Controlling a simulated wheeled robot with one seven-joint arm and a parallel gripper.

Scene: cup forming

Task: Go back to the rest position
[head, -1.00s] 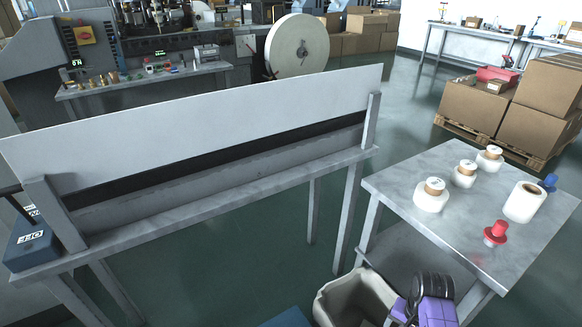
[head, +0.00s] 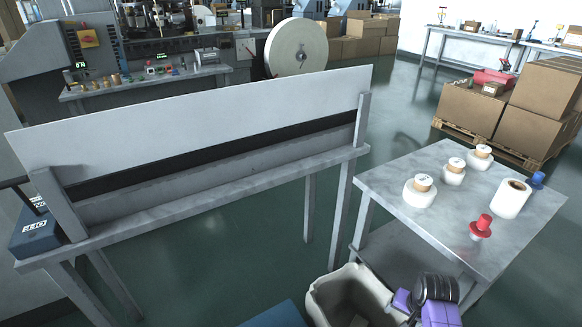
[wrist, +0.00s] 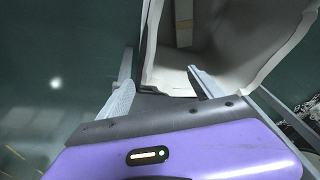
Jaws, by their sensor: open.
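My gripper (wrist: 163,84) shows in the wrist view with its two pale fingers apart and nothing between them. A beige bin (wrist: 232,45) lies beyond the fingertips there, with its opening towards the camera. Something pale and flat shows inside it, too unclear to name. In the head view the same bin (head: 318,300) stands on the floor at the bottom centre. My purple and black arm (head: 432,298) is just right of it. The fingertips are not visible in the head view. No rest position is marked in either view.
A steel table (head: 405,235) at the right bears white rolls (head: 420,192), a red-knobbed piece (head: 481,226) and a blue one (head: 537,180). A long bench (head: 220,200) with an upright white panel (head: 190,120) stands at the left. Green floor is clear between them.

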